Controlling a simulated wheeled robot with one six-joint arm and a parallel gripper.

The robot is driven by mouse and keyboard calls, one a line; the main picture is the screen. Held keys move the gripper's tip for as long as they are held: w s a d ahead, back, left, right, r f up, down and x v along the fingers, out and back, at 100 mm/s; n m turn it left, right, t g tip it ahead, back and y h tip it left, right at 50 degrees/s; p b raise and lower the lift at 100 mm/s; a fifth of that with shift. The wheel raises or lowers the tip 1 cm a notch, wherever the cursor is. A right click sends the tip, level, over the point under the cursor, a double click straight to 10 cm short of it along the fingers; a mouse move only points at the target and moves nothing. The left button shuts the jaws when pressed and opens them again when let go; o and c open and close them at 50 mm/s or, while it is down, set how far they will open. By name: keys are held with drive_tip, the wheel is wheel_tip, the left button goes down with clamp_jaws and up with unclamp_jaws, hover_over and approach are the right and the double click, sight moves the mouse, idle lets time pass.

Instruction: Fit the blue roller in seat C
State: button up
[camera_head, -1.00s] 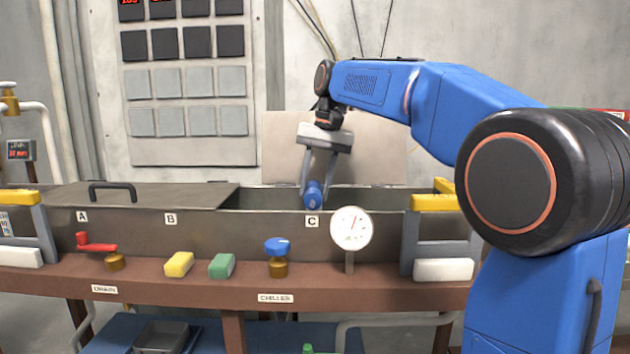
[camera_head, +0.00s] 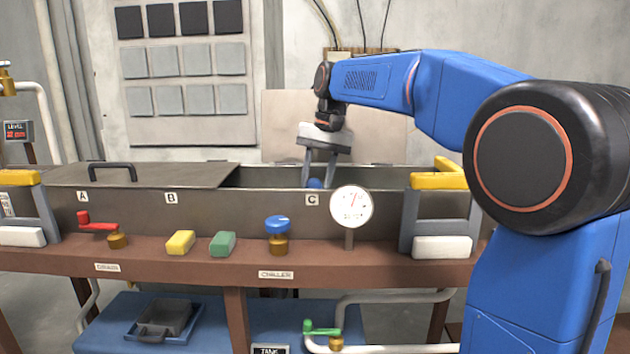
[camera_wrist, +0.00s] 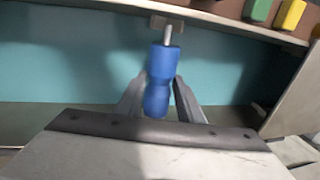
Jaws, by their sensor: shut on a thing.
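The blue roller (camera_wrist: 162,73) is between the fingers of my gripper (camera_wrist: 158,92) in the wrist view, with a pale metal pin at its end. In the head view, my gripper (camera_head: 319,180) reaches down into the open part of the tank (camera_head: 262,204), by label C (camera_head: 311,200). Only the top of the blue roller (camera_head: 314,183) shows there above the front wall. Seat C itself is hidden behind the wall in the head view. A pale block (camera_wrist: 167,22) lies near the roller's pin end in the wrist view. I cannot tell whether they touch.
A lid with a handle (camera_head: 113,166) covers the tank's left part, by labels A and B. A round gauge (camera_head: 351,204), blue valve (camera_head: 278,226), red-handled valve (camera_head: 98,225) and sponges stand on the front ledge. A yellow-topped bracket (camera_head: 437,180) stands right of the gripper.

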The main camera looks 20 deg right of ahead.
drive_tip(key=shift+f, duration=0.5)
idle(0.8)
drive_tip(key=o, duration=1.3)
drive_tip(key=shift+o, duration=0.2)
drive_tip(key=shift+r, duration=0.1)
drive_tip(key=s+d+r, duration=0.1)
drive_tip(key=d+r, duration=0.2)
drive_tip(key=r, duration=1.3)
drive_tip(key=shift+r, duration=0.4)
drive_tip(key=shift+d, duration=0.1)
